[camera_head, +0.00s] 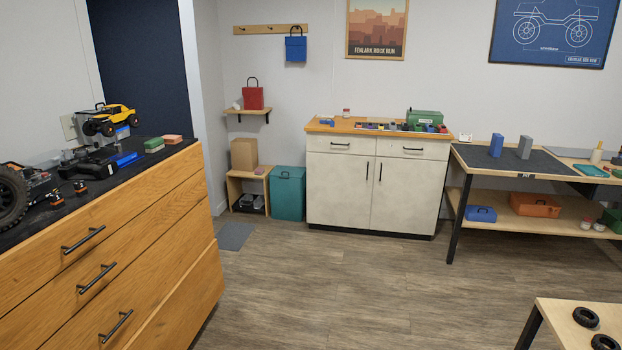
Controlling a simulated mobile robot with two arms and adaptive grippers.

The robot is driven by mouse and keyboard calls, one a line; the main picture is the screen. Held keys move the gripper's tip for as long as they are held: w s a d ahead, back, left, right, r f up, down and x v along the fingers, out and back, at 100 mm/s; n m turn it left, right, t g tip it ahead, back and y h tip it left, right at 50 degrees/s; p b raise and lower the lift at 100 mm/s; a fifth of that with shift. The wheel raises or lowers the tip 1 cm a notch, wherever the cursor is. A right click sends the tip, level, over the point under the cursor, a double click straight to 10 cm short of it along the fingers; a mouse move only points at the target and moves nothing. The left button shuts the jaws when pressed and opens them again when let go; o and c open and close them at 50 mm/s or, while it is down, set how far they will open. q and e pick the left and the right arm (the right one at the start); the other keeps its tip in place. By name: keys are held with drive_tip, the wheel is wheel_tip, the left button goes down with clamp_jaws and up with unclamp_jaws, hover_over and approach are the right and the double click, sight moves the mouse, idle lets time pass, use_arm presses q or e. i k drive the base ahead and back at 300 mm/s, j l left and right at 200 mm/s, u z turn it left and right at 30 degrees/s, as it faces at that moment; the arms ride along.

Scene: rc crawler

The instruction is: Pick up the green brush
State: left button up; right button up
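A small green block-shaped thing (154,145) with a paler lower edge lies on the dark top of the wooden drawer cabinet (120,240) at the left, near its right edge. It looks like the green brush, but it is too small to be certain. A similar orange-pink piece (172,139) lies just beyond it, to its right. Neither of my grippers shows in the head view.
A blue piece (127,159), a yellow model truck (109,120) and loose car parts share the cabinet top. A white cabinet (340,190) and a workbench (500,170) stand at the back. A low table (560,312) is front right. The middle floor is clear.

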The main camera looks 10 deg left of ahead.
sight(153, 145)
drive_tip(key=i+l, duration=0.1)
drive_tip(key=i, duration=1.75)
drive_tip(key=i+u, duration=0.45)
drive_tip(key=i+l+u, duration=0.25)
drive_tip(key=i+u, duration=0.15)
drive_tip(key=i+l+u, duration=0.85)
drive_tip(key=k+j, duration=0.1)
